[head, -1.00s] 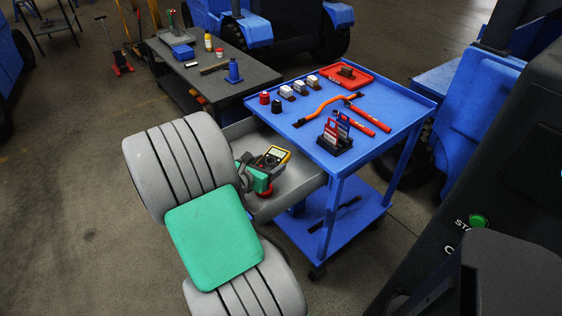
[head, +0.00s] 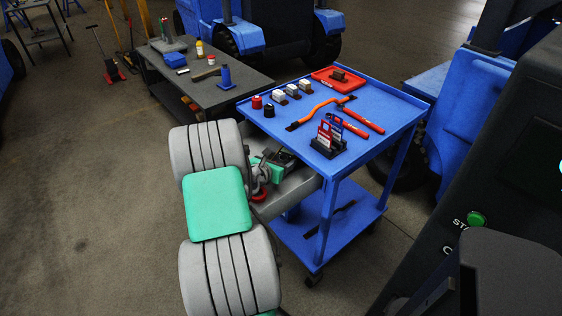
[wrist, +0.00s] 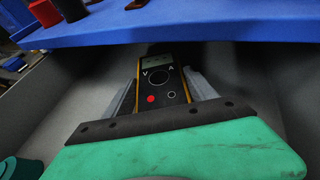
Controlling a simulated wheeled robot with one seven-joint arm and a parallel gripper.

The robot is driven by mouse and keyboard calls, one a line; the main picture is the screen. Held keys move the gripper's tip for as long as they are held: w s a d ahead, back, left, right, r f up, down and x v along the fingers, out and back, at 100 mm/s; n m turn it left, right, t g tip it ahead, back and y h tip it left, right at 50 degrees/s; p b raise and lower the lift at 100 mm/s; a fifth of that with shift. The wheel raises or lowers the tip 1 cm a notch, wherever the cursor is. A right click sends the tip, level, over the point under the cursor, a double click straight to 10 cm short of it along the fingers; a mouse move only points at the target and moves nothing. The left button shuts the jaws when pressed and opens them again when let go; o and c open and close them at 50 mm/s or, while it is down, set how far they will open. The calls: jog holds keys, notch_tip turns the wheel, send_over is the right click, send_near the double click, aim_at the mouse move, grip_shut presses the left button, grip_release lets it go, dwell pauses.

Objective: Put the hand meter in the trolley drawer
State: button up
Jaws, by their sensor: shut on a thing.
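The hand meter (wrist: 162,72), dark with yellow edges, a small screen and a red socket, is held face up between the two grey fingers of my gripper (wrist: 163,92). The trolley drawer (head: 298,196) is a grey open tray pulled out below the blue trolley top. In the wrist view the drawer's walls (wrist: 48,100) rise on both sides of the meter. In the head view my gripper (head: 281,160) is over the drawer beside the trolley top's edge, and my arm hides much of the meter. I cannot tell whether the meter touches the drawer floor.
The blue trolley top (head: 372,98) overhangs the drawer's far part, close above the meter. It carries a red tray (head: 328,83), orange-handled tools and a black holder (head: 326,146). A dark bench (head: 215,92) stands behind at left. A dark panel fills the right.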

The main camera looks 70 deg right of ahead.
jog(key=shift+f, duration=0.1)
jog(key=o, duration=1.7)
jog(key=p+v, duration=0.1)
jog(key=v, duration=1.1)
